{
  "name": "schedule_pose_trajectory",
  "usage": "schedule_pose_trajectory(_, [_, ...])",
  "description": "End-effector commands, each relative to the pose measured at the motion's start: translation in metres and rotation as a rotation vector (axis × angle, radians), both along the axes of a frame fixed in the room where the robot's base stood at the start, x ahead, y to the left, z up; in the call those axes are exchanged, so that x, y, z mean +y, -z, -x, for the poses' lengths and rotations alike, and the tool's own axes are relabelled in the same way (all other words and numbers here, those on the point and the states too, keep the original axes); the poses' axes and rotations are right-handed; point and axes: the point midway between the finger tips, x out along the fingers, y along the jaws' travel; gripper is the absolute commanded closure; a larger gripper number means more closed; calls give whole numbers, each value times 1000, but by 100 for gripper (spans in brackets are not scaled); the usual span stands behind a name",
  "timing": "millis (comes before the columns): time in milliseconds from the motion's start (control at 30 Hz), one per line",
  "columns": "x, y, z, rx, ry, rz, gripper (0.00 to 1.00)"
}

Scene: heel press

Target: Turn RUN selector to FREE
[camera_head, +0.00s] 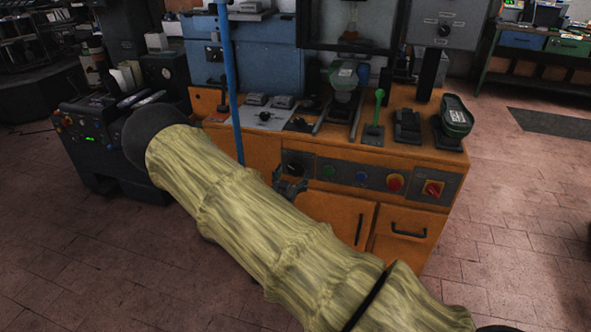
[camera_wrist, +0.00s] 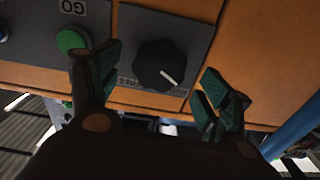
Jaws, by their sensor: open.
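The RUN selector is a black round knob with a white pointer line, on a grey plate on the orange cabinet front. It shows in the wrist view (camera_wrist: 158,64) and, partly, in the head view (camera_head: 293,163). In the wrist view, which is upside down, the pointer aims to the lower right. Small lettering sits below the knob; the left word looks like FREE, the right one is hard to read. My gripper (camera_wrist: 162,66) is open, one finger each side of the knob, with visible gaps. In the head view my gripper (camera_head: 290,187) is just below the knob.
A green GO button (camera_wrist: 72,41) is close to the left finger in the wrist view. A red button (camera_head: 395,182) and a red switch (camera_head: 433,188) are further right on the panel. A blue upright pole (camera_head: 231,90) stands left of the selector. Drawer handles (camera_head: 408,232) stick out below.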

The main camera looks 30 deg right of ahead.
Motion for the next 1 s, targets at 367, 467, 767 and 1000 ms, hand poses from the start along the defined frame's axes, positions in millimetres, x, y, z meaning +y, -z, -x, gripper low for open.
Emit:
schedule_pose_trajectory(367, [-29,0,-25,0,-1,0,21])
schedule_pose_trajectory(467, [-30,0,-26,1,-1,-1,21])
schedule_pose_trajectory(767, [-30,0,-26,1,-1,0,32])
schedule_pose_trajectory(1000, [-30,0,-26,1,-1,0,67])
